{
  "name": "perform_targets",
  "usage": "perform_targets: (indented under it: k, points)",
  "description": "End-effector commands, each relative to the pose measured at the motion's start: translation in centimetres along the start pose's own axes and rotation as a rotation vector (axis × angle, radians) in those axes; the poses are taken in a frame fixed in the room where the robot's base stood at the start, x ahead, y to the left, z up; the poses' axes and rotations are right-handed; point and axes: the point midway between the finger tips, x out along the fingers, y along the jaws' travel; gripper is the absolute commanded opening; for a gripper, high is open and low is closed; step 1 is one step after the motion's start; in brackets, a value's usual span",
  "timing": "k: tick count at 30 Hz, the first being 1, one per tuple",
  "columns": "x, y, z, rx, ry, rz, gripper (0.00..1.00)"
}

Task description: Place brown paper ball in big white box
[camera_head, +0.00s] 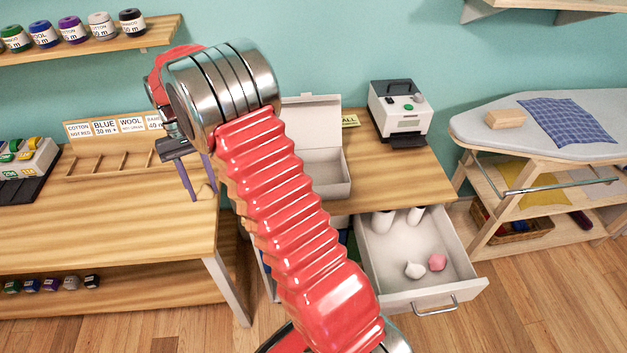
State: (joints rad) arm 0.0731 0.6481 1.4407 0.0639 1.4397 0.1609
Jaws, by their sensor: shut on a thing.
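A white drawer (455,290) is pulled open below the box, holding a white ball (415,270), a pink ball (437,262) and white cylinders. A label printer (400,110) stands right of the box. An ironing board (480,130) is at far right. A wooden rack (110,160) stands left.

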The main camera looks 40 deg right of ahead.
Motion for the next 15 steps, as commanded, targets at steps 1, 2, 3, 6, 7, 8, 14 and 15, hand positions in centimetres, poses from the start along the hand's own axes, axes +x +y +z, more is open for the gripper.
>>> perform_targets:
  k: [1, 2, 3, 6, 7, 8, 14, 15]
  points:
    - [-0.1, 1.3, -0.2, 0.079, 0.0, -0.034, 0.15]
    - [-0.2, 2.0, -0.2, 0.131, -0.001, -0.055, 0.15]
    - [-0.3, 3.0, -0.3, 0.205, -0.002, -0.086, 0.15]
    - [-0.4, 5.4, -0.5, 0.394, -0.003, -0.163, 0.15]
    - [-0.5, 6.1, -0.5, 0.451, -0.004, -0.188, 0.15]
    - [-0.6, 6.8, -0.5, 0.508, -0.004, -0.21, 0.15]
    - [-0.9, 11.9, -0.5, 0.899, -0.007, -0.373, 0.15]
    - [-1.0, 13.0, -0.4, 0.979, -0.006, -0.407, 0.15]
